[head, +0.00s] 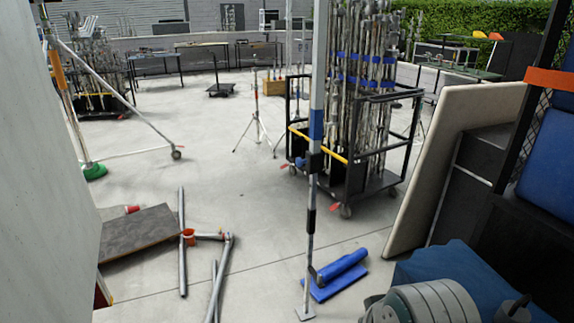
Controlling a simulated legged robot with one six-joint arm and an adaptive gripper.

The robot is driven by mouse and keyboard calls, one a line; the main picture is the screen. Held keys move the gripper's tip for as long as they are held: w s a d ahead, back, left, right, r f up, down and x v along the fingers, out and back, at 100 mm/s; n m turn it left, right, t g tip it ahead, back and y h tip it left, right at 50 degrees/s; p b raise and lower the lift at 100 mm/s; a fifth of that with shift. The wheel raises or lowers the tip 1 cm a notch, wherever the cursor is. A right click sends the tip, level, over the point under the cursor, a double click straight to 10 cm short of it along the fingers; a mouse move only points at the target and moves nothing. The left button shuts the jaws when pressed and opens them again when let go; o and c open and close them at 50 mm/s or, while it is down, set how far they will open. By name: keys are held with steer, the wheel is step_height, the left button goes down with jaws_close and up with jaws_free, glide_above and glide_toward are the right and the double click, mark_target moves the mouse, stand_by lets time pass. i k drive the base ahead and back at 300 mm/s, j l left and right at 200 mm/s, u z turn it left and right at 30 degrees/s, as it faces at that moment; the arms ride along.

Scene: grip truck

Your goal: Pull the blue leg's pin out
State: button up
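An upright pale metal leg (318,60) with a blue band (316,124) stands right of centre. It has black fittings (315,161) below the band and another black sleeve (311,218) lower down. Its small flat foot (305,314) rests on the concrete floor. The upper end is cut off by the top edge of the picture. I cannot make out a pin on it; it is too small or hidden. My gripper is not in view.
A blue pad (338,277) lies beside the foot. A black wheeled cart (352,185) of poles stands behind. Metal tubes (182,240) and a grey board (140,232) lie left. A pale panel (450,165) leans right. A ribbed rounded object (440,302) fills the lower right. Mid-left floor is clear.

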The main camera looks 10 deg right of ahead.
mark_target(299, 163)
steer(key=i+j+z, duration=0.7)
steer(key=i+j, duration=0.8)
